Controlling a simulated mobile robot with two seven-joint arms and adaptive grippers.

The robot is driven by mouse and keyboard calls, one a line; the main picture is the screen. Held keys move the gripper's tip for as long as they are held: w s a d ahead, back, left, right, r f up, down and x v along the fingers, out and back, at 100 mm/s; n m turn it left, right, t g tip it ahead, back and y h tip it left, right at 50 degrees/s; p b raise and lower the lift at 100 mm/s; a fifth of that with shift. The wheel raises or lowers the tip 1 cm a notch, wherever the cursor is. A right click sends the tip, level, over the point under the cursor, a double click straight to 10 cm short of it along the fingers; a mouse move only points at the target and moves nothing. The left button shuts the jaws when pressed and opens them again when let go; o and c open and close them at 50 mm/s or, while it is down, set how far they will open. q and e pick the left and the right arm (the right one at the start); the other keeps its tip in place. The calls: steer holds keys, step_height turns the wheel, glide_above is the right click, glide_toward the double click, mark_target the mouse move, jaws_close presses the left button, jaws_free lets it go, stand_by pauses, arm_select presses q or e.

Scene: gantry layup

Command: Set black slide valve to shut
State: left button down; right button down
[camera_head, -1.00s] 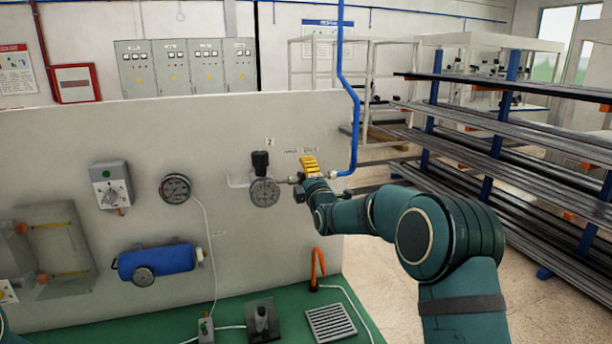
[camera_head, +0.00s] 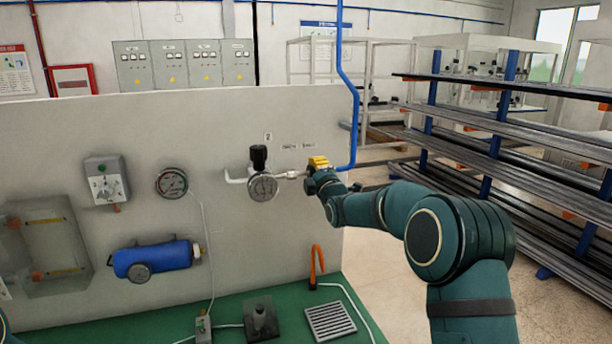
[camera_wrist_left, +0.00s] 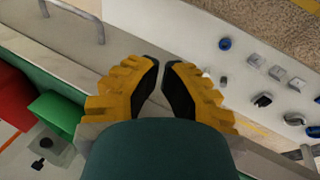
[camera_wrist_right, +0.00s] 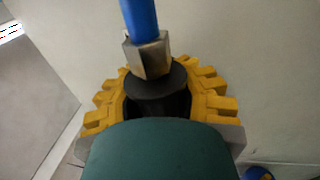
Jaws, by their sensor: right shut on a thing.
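The black slide valve (camera_wrist_right: 157,88) shows in the right wrist view as a dark round collar between the fingers, right against a metal hex fitting (camera_wrist_right: 148,55). My right gripper (camera_wrist_right: 158,100) is shut on it. In the head view my right gripper (camera_head: 318,163) is at the pipe right of the round gauge, close to the blue pipe (camera_head: 347,90), and covers the valve. In the left wrist view my left gripper (camera_wrist_left: 162,64) holds nothing; its fingertips almost meet.
A black-knobbed regulator (camera_head: 259,158) with a gauge (camera_head: 263,187) sits just left of my right gripper on the grey panel (camera_head: 110,140). A blue tank (camera_head: 155,259) and another gauge (camera_head: 172,183) are farther left. A pipe rack (camera_head: 490,150) stands at right.

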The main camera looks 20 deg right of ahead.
steer(key=shift+d+f, duration=0.25)
steer(key=shift+f, duration=0.1)
steer(key=c, duration=0.8)
jaws_free()
steer(key=shift+s+d+r, duration=0.1)
steer(key=shift+s, duration=0.05)
steer(key=shift+o, duration=0.9)
steer(key=shift+s+d+r, duration=0.1)
steer(key=shift+a, duration=0.2)
steer(key=s+f, duration=0.2)
steer(key=s, duration=0.9)
steer(key=shift+s+d, duration=0.3)
steer(key=shift+s, duration=0.1)
